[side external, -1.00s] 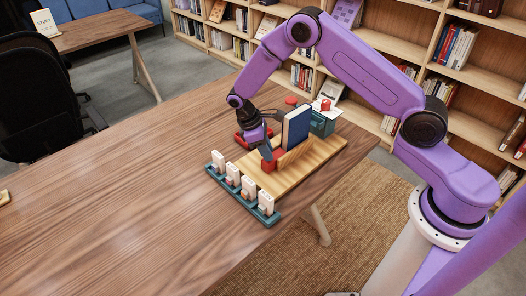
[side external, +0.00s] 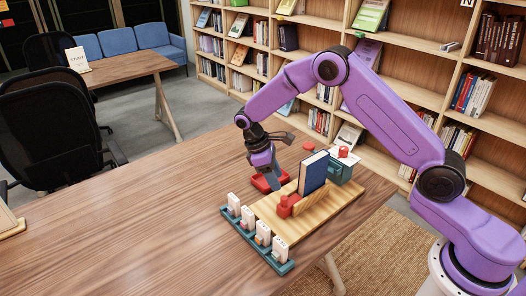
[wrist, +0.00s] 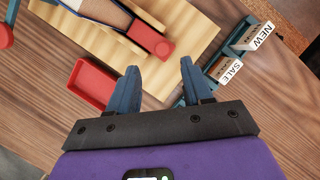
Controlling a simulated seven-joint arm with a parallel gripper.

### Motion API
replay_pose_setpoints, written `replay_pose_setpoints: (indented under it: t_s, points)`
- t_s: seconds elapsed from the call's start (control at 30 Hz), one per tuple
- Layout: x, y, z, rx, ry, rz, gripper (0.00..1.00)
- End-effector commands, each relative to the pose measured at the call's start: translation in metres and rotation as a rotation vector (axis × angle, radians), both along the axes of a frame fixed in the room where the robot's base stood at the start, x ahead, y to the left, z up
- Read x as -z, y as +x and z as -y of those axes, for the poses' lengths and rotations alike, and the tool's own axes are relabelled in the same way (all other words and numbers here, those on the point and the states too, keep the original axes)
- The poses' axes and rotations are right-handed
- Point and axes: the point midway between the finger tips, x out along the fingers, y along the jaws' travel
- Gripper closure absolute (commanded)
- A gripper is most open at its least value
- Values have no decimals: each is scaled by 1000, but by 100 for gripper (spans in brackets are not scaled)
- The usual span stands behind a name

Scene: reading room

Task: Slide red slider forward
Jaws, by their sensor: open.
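The red slider (side external: 288,205) is a red block on the light wooden board (side external: 330,212), in front of a standing dark blue book (side external: 314,172). In the wrist view the slider (wrist: 151,40) sits at the end of a wooden channel, beyond the fingertips. My gripper (side external: 272,179) is in the air over the left side of the board, behind and left of the slider. In the wrist view my gripper (wrist: 160,68) has its two blue fingers spread with nothing between them. It appears apart from the slider.
A red tray (side external: 268,182) lies beside the board, near my fingers. A teal rack (side external: 265,251) with several white labelled cards runs along the board's front-left end. A teal box (side external: 341,172) stands at the far end.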

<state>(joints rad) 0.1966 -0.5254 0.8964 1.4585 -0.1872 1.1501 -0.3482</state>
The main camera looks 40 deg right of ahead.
Motion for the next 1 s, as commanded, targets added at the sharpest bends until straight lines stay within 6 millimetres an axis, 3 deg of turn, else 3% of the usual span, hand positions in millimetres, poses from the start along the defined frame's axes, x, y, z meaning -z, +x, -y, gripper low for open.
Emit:
replay_pose_setpoints:
  t_s: [0.2,0.43,0.63,1.0]
  points:
    - [-44,13,-13,1,3,4,50]
    - [-78,23,-22,1,1,2,50]
    - [-90,26,-26,1,0,0,50]
    - [-92,26,-26,0,0,0,50]
